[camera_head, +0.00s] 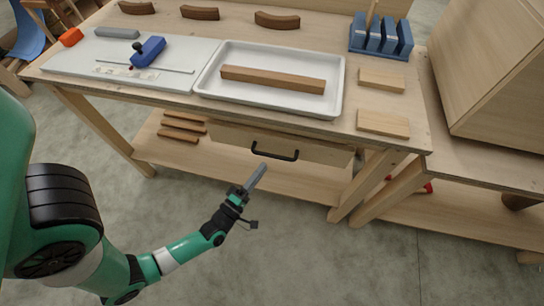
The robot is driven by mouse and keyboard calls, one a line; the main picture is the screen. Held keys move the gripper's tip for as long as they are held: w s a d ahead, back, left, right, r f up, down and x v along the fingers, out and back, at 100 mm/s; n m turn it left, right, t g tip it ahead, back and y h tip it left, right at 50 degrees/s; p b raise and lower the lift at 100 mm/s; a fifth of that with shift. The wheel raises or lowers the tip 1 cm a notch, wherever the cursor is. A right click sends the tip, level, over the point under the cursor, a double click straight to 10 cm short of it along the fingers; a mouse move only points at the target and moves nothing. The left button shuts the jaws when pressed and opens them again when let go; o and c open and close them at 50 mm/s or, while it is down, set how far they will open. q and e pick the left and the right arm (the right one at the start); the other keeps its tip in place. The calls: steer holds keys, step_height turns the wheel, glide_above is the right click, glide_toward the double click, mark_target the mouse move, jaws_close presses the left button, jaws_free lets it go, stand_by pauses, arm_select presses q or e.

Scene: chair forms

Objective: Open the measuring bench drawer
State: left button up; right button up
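The measuring bench (205,107) is a light wood table across the upper middle of the head view. Its drawer (322,151) sits under the top and looks shut, with a black bar handle (275,150) on its front. My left gripper (258,175) is just below and in front of the handle, apart from it in the picture. Its fingers point up and to the right; they overlap from this angle, so I cannot tell whether they are open or shut. My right gripper is not in view.
On the bench top lie a white tray (203,85) with a wood bar (273,80), a blue clamp tool (148,52), wood blocks (383,122) and a blue rack (381,39). Wood strips (183,125) lie on the lower shelf. Bench legs (355,190) stand right of the drawer. The floor in front is clear.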

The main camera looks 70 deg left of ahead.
mark_target(272, 155)
arm_select(q)
steer(key=b+x, duration=0.1)
steer(key=x, duration=0.5)
steer(key=shift+w+a+r, duration=0.1)
steer(key=shift+w+a, duration=0.15)
steer(key=shift+c, duration=0.2)
jaws_close()
stand_by(0.9)
